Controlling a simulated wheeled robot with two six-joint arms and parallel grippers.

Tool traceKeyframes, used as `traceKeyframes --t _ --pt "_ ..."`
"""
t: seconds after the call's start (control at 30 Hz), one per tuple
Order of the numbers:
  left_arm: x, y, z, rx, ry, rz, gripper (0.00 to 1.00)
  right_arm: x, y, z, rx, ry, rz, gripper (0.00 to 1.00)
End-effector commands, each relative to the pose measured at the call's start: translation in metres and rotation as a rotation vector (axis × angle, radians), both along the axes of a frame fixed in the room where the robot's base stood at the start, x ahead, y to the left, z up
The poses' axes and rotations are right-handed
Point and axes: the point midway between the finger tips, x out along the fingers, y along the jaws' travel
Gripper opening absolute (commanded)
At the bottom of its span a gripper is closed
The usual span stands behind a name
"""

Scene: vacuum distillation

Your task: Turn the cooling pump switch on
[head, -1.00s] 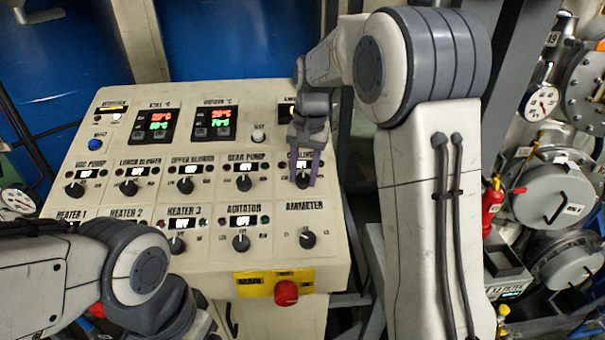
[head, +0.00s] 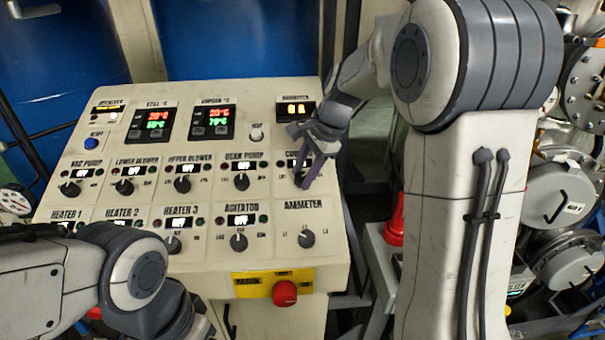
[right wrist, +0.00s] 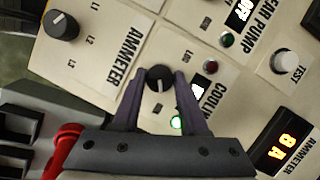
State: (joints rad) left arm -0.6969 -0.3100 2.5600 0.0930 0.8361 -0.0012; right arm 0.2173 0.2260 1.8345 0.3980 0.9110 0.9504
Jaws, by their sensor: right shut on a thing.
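The cooling pump switch is a black round knob (right wrist: 158,80) with a white pointer mark, on the sloped cream control panel (head: 120,245). My right gripper (head: 304,184) is shut on this knob, with one purple finger on each side of it in the right wrist view (right wrist: 160,74). A green lamp (right wrist: 177,122) beside the knob is lit. The small status display by it (right wrist: 197,91) is bright but unreadable. In the head view the fingers and wrist hide most of the knob and label. My left arm shows at the lower left, its gripper out of frame.
The gear pump knob (head: 241,184) is left of the cooling pump knob, and the ammeter knob (head: 306,238) is below it. A red main button (head: 285,293) sits on a yellow plate at the panel's front. A red object (head: 395,222) stands right of the panel.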

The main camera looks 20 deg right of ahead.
Motion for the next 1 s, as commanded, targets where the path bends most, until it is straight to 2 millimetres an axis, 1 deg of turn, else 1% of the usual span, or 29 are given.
traceKeyframes --t 0.3,0.77,0.8,0.83,0.87,1.0 --pt "0.0000 0.0000 -0.0016 0.000 0.000 0.000 0.77 0.0010 -0.0015 0.0017 0.029 -0.016 -0.086 0.00" --pt "0.0000 0.0000 -0.0016 0.000 0.000 0.000 0.77 0.0012 -0.0015 0.0017 0.032 -0.017 -0.096 0.00" --pt "0.0000 0.0000 -0.0016 0.000 0.000 0.000 0.77 0.0012 -0.0015 0.0019 0.032 -0.018 -0.095 0.58" --pt "0.0000 0.0000 -0.0016 0.000 0.000 0.000 0.77 0.0011 -0.0014 0.0018 0.033 -0.018 -0.094 0.70" --pt "0.0000 0.0000 -0.0016 0.000 0.000 0.000 0.77 0.0010 -0.0013 0.0017 0.033 -0.017 -0.094 0.73" --pt "0.0000 0.0000 -0.0017 0.000 0.000 0.000 0.77 0.0005 -0.0006 0.0009 0.033 -0.014 -0.092 0.73"
